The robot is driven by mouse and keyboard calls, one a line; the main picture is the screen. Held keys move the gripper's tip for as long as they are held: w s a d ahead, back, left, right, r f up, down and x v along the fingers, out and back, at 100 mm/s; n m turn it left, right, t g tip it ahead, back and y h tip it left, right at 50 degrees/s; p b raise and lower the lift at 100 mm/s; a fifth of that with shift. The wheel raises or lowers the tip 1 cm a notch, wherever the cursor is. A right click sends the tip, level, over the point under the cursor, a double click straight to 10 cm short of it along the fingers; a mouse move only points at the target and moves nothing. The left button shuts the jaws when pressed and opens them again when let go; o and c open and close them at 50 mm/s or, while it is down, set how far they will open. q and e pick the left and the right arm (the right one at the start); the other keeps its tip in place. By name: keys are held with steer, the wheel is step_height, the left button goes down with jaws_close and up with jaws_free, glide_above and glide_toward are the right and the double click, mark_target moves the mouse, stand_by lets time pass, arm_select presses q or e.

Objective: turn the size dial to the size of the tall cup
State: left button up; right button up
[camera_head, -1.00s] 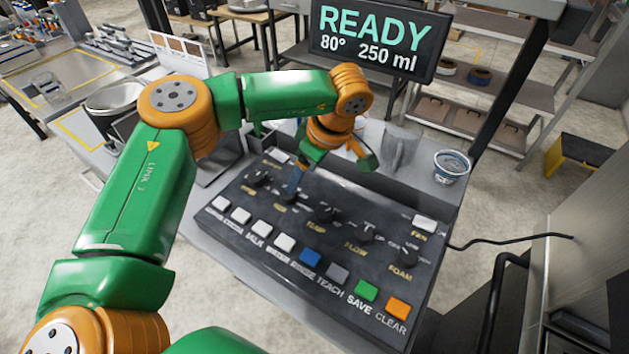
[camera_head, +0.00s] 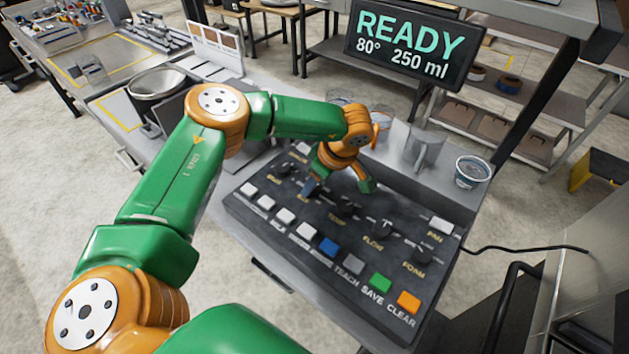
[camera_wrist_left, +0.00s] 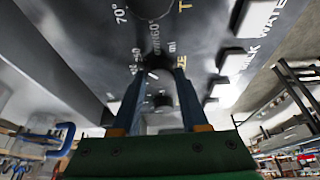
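The dark control panel (camera_head: 285,233) carries a row of dials with worn, partly blurred labels. My left gripper (camera_head: 308,188) points down at the size dial, second from the left. In the left wrist view its two blue fingers (camera_wrist_left: 157,76) are apart, one on each side of the dark size dial (camera_wrist_left: 155,62), with "ml" printed beside it. Contact with the dial cannot be told. The display (camera_head: 410,45) reads READY, 80°, 250 ml. A tall, clear cup (camera_head: 424,148) stands on the ledge behind the panel. My right gripper is not in view.
Temp (camera_head: 347,207), flow (camera_head: 384,228) and foam (camera_head: 422,252) dials stand to the right. Push buttons line the front edge, including a green save button (camera_head: 380,282). A white-and-blue tub (camera_head: 471,172) stands right of the clear cup. Other clear cups are partly behind my arm.

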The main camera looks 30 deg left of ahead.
arm_select(q)
steer(key=shift+f, duration=0.1)
jaws_close()
steer(key=n+g+b, duration=0.1)
steer(key=n, duration=0.2)
steer(key=shift+w+b, duration=0.1)
steer(key=shift+b, duration=0.25)
steer(key=n+g+b, duration=0.1)
steer(key=n, duration=0.1)
steer(key=n+g+h, duration=0.1)
steer(key=n, duration=0.2)
steer(key=shift+w+b, duration=0.15)
steer(key=shift+b, duration=0.2)
steer(key=shift+n, duration=0.5)
steer(key=o, duration=1.2)
jaws_free()
steer(key=shift+c, duration=0.2)
steer(key=shift+a, duration=0.1)
